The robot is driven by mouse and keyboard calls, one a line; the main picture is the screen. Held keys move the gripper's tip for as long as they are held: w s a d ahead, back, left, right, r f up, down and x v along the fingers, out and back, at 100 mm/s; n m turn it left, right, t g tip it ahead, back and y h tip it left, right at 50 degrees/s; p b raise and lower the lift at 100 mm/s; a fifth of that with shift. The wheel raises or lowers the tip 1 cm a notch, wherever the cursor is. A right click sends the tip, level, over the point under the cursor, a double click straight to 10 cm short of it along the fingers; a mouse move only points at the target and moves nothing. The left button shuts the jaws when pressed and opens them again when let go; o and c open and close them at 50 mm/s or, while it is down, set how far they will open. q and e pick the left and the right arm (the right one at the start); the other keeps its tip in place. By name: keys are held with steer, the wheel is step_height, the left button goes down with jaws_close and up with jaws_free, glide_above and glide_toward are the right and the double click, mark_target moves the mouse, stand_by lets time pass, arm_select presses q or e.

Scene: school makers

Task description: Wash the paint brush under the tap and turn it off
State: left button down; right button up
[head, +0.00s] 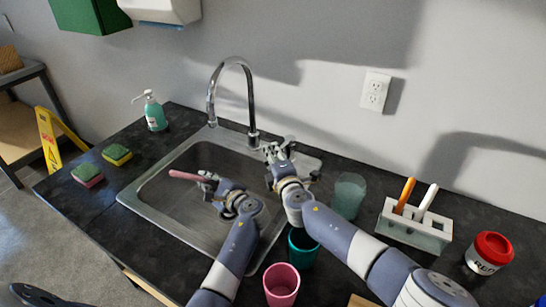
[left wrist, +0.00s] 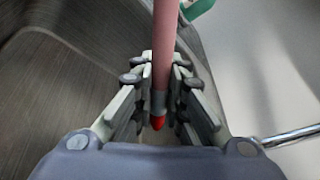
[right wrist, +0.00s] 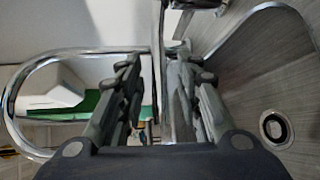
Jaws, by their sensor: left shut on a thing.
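My left gripper (head: 207,180) is shut on the pink paint brush (head: 184,175) and holds it over the sink basin (head: 163,212). In the left wrist view the brush's pink handle (left wrist: 164,45) runs up between the fingers (left wrist: 162,75), with a red tip at its lower end. The chrome tap (head: 250,95) stands behind the basin, its spout end above and behind the brush. I see no clear water stream. My right gripper (head: 273,150) is at the tap's base. In the right wrist view its fingers (right wrist: 158,62) are apart, with chrome tap metal between them; contact is unclear.
A pink cup (head: 281,288), a teal cup (head: 302,250) and a clear cup (head: 349,194) stand right of the basin. A brush holder (head: 418,232) and a red-lidded jar (head: 489,254) are farther right. Sponges (head: 88,175) and a soap bottle (head: 154,112) are left.

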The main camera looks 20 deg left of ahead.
jaws_close()
steer(key=shift+d, duration=0.1)
steer(key=shift+d+f, duration=0.1)
steer(key=shift+d, duration=0.1)
steer(key=shift+d+n+g+y, duration=0.95)
steer(key=shift+n+g+y, duration=0.25)
steer(key=shift+g+y, duration=0.1)
jaws_free()
